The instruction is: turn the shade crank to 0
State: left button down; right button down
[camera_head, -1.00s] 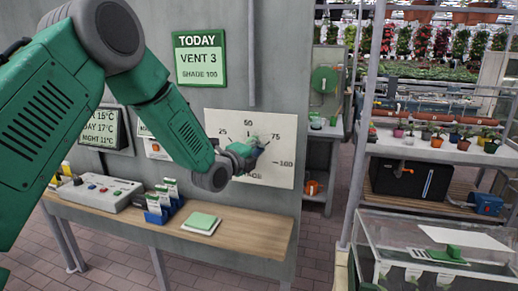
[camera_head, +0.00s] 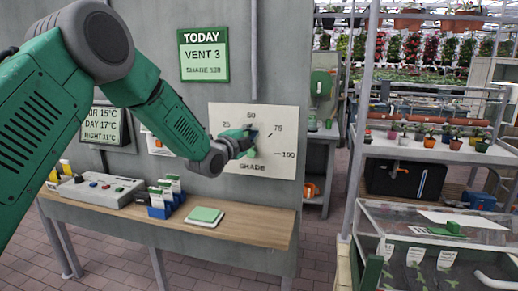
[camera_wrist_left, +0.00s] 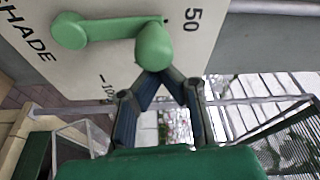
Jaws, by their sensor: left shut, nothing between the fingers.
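The shade dial (camera_head: 225,115) is a pale wall plate marked 25, 50, 75, 100 and SHADE. Its green crank shows in the left wrist view, with a round hub (camera_wrist_left: 70,31), a short arm and a bulbous knob (camera_wrist_left: 154,44) on the side towards the 50. My left gripper (camera_head: 250,138) is in front of the plate, just below the 50, and hides most of the crank in the head view. In the left wrist view its fingers (camera_wrist_left: 163,74) are shut, with tips together at the knob's edge; whether they touch it I cannot tell. My right gripper is not in view.
A TODAY sign (camera_head: 204,55) reads VENT 3, with a blurred SHADE line. Below the dial, a wooden shelf (camera_head: 250,228) holds a control box (camera_head: 100,190), blue card holders and a green pad (camera_head: 205,216). A grey post and a glass case stand at right.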

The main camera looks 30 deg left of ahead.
pick_arm(q)
jog(key=shift+s+a+n+t+b, duration=0.2)
jog(key=shift+a+n+t+b, duration=0.1)
jog(key=shift+a+n+b, duration=0.7)
jog(key=s+a+f+n+y+b, duration=0.1)
jog(key=a+f+n+y+b, duration=0.2)
jog(key=n+b, duration=0.3)
jog(key=a+f+n+t+y+b, duration=0.1)
jog(key=a+f+n+y+b, duration=0.2)
jog(key=n, duration=1)
jog(key=a+y+b, duration=0.1)
jog(key=a+b, duration=0.1)
jog(key=b, duration=0.1)
jog(key=shift+s+a+f+n, duration=0.2)
jog(key=shift+s+a+n, duration=0.15)
jog(key=shift+s+n, duration=0.05)
